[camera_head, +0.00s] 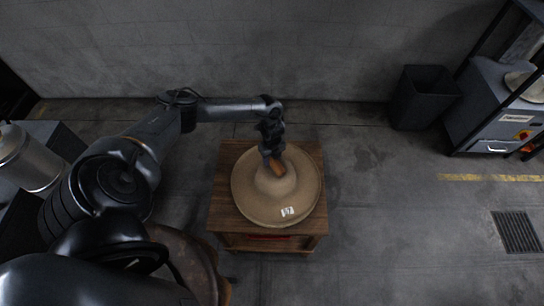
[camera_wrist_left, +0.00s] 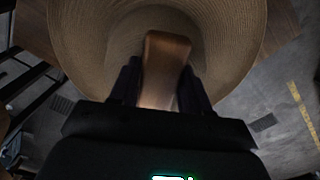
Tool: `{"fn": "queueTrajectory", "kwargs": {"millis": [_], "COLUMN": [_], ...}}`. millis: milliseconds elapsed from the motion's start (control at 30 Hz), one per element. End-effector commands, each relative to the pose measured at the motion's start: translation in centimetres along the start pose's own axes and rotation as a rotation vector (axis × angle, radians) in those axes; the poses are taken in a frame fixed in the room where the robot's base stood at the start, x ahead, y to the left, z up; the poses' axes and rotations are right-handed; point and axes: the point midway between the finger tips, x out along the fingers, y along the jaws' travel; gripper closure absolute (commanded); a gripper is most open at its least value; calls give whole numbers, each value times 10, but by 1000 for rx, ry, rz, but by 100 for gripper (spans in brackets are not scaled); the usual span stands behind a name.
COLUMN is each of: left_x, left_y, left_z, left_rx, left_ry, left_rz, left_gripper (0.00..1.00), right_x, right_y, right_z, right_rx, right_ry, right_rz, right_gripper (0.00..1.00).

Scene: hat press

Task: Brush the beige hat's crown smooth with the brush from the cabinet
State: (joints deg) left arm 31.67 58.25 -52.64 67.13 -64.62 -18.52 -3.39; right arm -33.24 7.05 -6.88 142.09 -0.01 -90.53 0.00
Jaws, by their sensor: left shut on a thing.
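The beige hat (camera_head: 300,203) lies brim down on the wooden cabinet (camera_head: 221,213), with a small white tag on its brim. My left gripper (camera_head: 271,152) is over the hat's crown and shut on the brush (camera_head: 277,168). The brush has a brown wooden back, which also shows between the fingers in the left wrist view (camera_wrist_left: 165,60). The brush is at the crown, but I cannot tell whether its bristles touch it. The hat's brim (camera_wrist_left: 90,65) surrounds it in the wrist view. My right gripper is not in view.
A black bin (camera_head: 424,97) stands by the back wall. A grey machine (camera_head: 497,105) stands at the right, and a metal cylinder (camera_head: 30,160) at the left. The floor right of the cabinet is clear, with a drain grate (camera_head: 516,232) farther right.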

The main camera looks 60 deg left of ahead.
Motion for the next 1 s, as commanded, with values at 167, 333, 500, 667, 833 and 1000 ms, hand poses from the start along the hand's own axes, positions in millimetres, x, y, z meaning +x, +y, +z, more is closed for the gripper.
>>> {"fn": "queueTrajectory", "kwargs": {"millis": [167, 333, 500, 667, 833, 1000], "left_x": [0, 0, 0, 0, 1, 1], "left_y": [1, 1, 1, 1, 1, 1], "left_z": [-13, -24, -34, -41, -43, -42], "left_rx": [5, 6, 6, 5, 5, 5], "left_ry": [4, 5, 6, 5, 5, 5], "left_rz": [3, 2, 3, 3, 2, 2], "left_gripper": [78, 78, 78, 78, 78, 78], "right_x": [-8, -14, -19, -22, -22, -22], "right_y": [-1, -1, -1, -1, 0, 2], "right_z": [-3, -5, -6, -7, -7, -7], "right_rx": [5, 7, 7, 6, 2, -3], "right_ry": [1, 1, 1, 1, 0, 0], "right_rz": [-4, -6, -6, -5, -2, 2], "right_gripper": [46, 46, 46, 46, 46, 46]}}
